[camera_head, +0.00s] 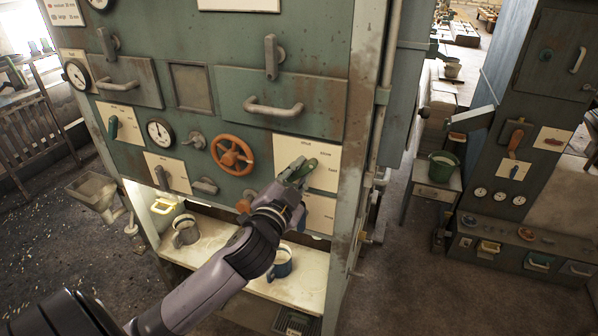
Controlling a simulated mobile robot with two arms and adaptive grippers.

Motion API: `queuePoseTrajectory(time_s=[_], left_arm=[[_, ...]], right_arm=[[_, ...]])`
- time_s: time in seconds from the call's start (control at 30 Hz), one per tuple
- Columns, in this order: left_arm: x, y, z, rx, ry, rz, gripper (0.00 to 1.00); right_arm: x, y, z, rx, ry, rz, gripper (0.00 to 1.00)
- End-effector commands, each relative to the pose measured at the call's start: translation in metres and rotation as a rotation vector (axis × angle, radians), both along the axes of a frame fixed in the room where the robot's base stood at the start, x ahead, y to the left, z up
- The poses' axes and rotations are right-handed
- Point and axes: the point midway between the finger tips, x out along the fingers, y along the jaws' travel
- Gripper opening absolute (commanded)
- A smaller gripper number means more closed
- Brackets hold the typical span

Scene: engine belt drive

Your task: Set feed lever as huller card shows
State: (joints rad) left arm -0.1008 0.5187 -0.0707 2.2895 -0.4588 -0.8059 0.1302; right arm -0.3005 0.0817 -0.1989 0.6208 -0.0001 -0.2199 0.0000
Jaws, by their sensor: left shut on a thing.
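A green lever (308,164) sits on a cream plate (329,158) on the right side of the grey-green machine front. Small words at the plate's top and right edge look like "shut", "slow" and "fast". My left gripper (297,174) is shut on this lever and hides its pivot and much of the plate. The lever's exact setting is hard to read. A white card with red and black lines (62,11) is at the top left; whether it is the huller card I cannot tell. My right gripper is not in view.
An orange handwheel (232,155) is left of the plate. A drawer with a bar handle (273,108) is above it. A blue mug (281,262) and a grey mug (186,231) stand on the shelf below. A pipe (378,130) runs down the machine's right edge.

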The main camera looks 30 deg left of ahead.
Motion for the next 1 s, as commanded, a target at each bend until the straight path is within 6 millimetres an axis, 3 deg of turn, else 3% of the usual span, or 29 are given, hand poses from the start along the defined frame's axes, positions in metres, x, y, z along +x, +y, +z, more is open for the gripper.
queuePoseTrajectory(time_s=[0.3, 0.33, 0.6, 0.87, 1.0], left_arm=[[0.000, 0.000, 0.000, 0.049, 0.012, -0.001, 0.00], [0.000, 0.000, 0.000, 0.049, 0.012, -0.001, 0.20], [0.000, 0.000, 0.000, 0.048, 0.011, -0.001, 0.37], [0.000, 0.000, 0.000, 0.048, 0.011, 0.000, 0.37], [-0.011, -0.003, -0.001, 0.046, 0.014, -0.002, 0.37]], right_arm=[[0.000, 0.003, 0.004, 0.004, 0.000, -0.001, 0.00], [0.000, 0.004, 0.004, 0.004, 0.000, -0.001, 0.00], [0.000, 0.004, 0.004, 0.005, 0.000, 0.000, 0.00], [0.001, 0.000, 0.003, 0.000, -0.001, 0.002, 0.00], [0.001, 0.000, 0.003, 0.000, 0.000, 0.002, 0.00]])
